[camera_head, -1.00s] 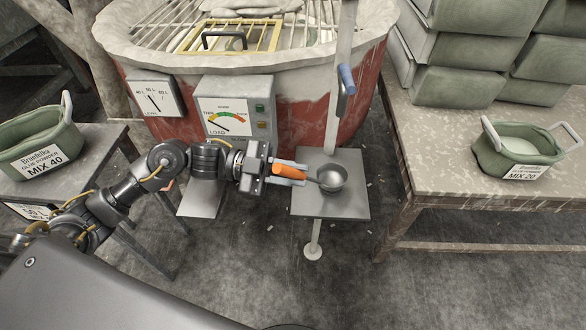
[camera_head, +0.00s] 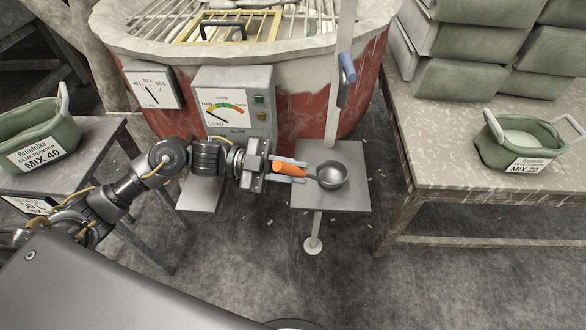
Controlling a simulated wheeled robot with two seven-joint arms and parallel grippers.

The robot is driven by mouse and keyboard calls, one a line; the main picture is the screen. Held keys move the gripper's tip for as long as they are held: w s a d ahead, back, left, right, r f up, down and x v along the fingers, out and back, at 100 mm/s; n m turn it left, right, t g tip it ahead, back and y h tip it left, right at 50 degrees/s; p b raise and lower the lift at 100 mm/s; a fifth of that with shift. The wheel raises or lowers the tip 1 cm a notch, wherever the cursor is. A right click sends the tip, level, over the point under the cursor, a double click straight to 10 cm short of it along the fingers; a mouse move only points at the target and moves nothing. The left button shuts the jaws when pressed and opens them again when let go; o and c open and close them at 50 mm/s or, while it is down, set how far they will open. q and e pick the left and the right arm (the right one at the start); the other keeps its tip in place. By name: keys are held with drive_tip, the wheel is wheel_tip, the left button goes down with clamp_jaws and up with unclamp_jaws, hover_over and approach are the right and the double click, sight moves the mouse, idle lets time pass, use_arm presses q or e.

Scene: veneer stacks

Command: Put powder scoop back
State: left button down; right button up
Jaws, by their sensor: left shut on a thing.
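The powder scoop (camera_head: 331,176) has a round metal bowl and an orange handle (camera_head: 289,169). My left gripper (camera_head: 290,171) comes in from the left and is shut on the orange handle. The scoop's bowl points right and appears over the small grey square plate (camera_head: 345,201) on a post. I cannot tell whether the bowl touches the plate. My right gripper is not in view.
A red mixing drum (camera_head: 300,98) with a gauge box (camera_head: 234,100) stands behind the plate. A green MIX 40 tub (camera_head: 40,140) is on the left table and a green MIX 20 tub (camera_head: 524,145) on the right table. Green crates (camera_head: 470,80) are stacked at back right.

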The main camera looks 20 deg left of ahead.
use_arm(q)
drive_tip(key=shift+f, duration=0.2)
drive_tip(key=c, duration=1.2)
unclamp_jaws()
drive_tip(key=shift+o, duration=0.2)
drive_tip(key=o, duration=0.6)
drive_tip(key=shift+c, duration=0.2)
